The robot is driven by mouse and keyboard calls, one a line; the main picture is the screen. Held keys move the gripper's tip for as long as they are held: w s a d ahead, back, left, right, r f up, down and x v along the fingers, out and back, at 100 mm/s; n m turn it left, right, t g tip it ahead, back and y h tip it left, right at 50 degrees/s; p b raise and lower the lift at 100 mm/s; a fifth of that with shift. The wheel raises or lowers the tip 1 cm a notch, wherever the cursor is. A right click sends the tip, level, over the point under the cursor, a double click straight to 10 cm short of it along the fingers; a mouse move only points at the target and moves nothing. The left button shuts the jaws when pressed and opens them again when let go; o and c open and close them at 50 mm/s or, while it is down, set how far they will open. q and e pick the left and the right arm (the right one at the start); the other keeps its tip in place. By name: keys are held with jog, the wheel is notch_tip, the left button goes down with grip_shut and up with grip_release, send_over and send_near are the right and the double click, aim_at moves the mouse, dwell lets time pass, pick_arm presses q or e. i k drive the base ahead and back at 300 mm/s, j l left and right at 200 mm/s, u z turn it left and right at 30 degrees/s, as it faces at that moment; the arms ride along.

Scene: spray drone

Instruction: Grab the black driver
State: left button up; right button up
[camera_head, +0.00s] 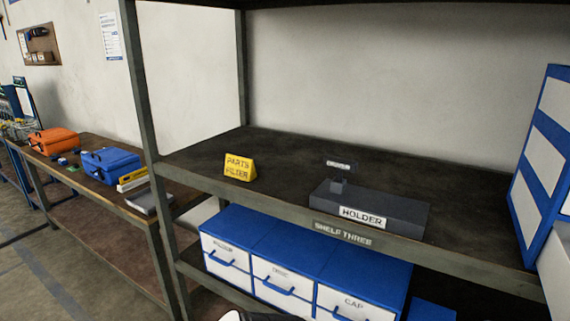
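A small dark driver (340,166) with a light label, apparently reading "DRIVER", stands upright at the left part of a dark grey block (395,206) labelled "HOLDER". The lower end of the driver meets the block; how deep it sits in it I cannot tell. The holder rests near the front edge of the metal shelf (290,188), above the "SHELF THREE" label. Neither gripper can be made out in the head view. A small white and black piece at the bottom edge may be part of me.
A yellow block (239,167) stands left of the holder. Blue drawers (300,258) sit on the level below. A blue and white box (546,150) stands at right. A shelf post (147,100) rises at left, before a bench with blue (111,164) and orange (54,141) cases.

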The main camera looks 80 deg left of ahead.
aim_at(341, 164)
jog(key=j+u, duration=0.1)
jog(key=u, duration=2.1)
